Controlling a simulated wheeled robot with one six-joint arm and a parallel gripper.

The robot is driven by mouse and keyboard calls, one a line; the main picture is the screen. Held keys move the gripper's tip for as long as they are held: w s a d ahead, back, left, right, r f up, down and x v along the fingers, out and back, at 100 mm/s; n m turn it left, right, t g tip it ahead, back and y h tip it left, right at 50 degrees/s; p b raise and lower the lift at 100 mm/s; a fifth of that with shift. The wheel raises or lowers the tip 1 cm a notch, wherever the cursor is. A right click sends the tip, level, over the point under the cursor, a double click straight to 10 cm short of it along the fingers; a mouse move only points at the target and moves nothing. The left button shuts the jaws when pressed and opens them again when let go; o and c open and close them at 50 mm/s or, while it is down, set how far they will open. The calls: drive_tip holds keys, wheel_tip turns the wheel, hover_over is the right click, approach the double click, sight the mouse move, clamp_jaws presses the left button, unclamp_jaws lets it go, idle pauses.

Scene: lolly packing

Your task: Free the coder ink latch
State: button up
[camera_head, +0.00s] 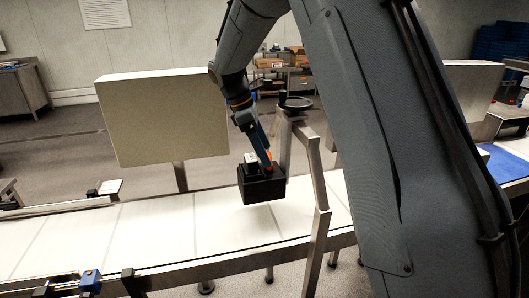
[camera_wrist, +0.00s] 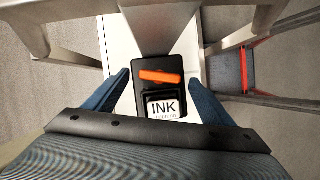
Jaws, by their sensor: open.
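The coder (camera_head: 262,186) is a black box by a metal post, over the white conveyor belt. In the wrist view its black top (camera_wrist: 147,75) carries an orange latch (camera_wrist: 160,76), lying crosswise and slightly tilted. A white label reading INK (camera_wrist: 163,108) sits on a black cartridge just below the latch. My gripper (camera_wrist: 158,82) is open, with one blue finger on each side of the coder. The fingers look apart from the latch. In the head view my gripper (camera_head: 264,152) is at the top of the coder and partly hides the latch.
The white conveyor belt (camera_head: 150,232) runs below the coder. A metal frame post (camera_head: 318,200) stands close on the right of my gripper. A large beige panel (camera_head: 165,115) stands behind the belt at left. A blue clamp (camera_head: 90,281) is on the near rail.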

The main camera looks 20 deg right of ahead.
drive_tip(key=shift+x, duration=1.1)
drive_tip(key=c, duration=1.1)
drive_tip(key=shift+s+a+r+n+t+p, duration=0.15)
drive_tip(key=shift+n+t+p, duration=0.15)
drive_tip(key=shift+n+p, duration=0.5)
drive_tip(key=shift+n+t+p, duration=0.3)
drive_tip(key=shift+n+p, duration=0.05)
drive_tip(key=shift+n, duration=0.35)
drive_tip(key=o, duration=1.1)
